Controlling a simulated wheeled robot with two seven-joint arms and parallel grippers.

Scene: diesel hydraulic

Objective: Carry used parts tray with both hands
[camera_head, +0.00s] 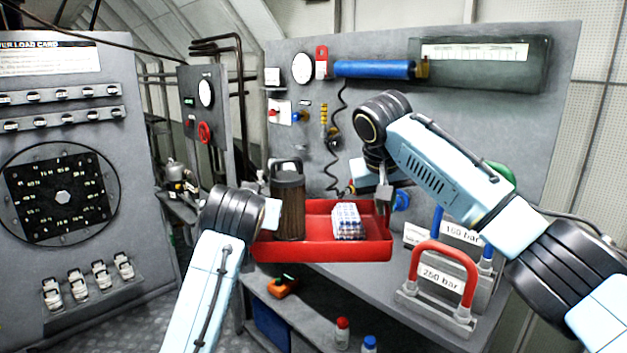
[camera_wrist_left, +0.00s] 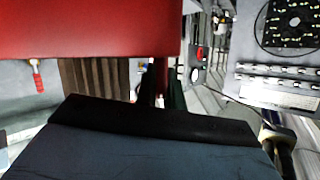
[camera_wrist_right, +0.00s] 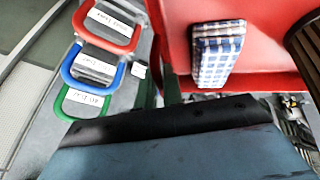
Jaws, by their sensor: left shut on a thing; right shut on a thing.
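The red used parts tray (camera_head: 330,248) is level between my two arms in the head view. It holds a brown ribbed canister with a dark top handle (camera_head: 288,202) on the left and a blue-and-white checked bundle (camera_head: 348,222) right of centre. My left gripper (camera_head: 272,214) is shut on the tray's left side, its fingertips mostly hidden by the wrist. My right gripper (camera_head: 384,196) is shut on the right wall. The tray also shows in the left wrist view (camera_wrist_left: 90,30) and right wrist view (camera_wrist_right: 270,75). Whether its underside touches the bench is hidden.
A grey bench (camera_head: 355,285) lies under and right of the tray. Red (camera_head: 445,262), blue and green handled blocks stand at right, close to my right arm. A lower shelf holds an orange item (camera_head: 283,287) and bottles. A dial panel (camera_head: 75,190) stands left.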

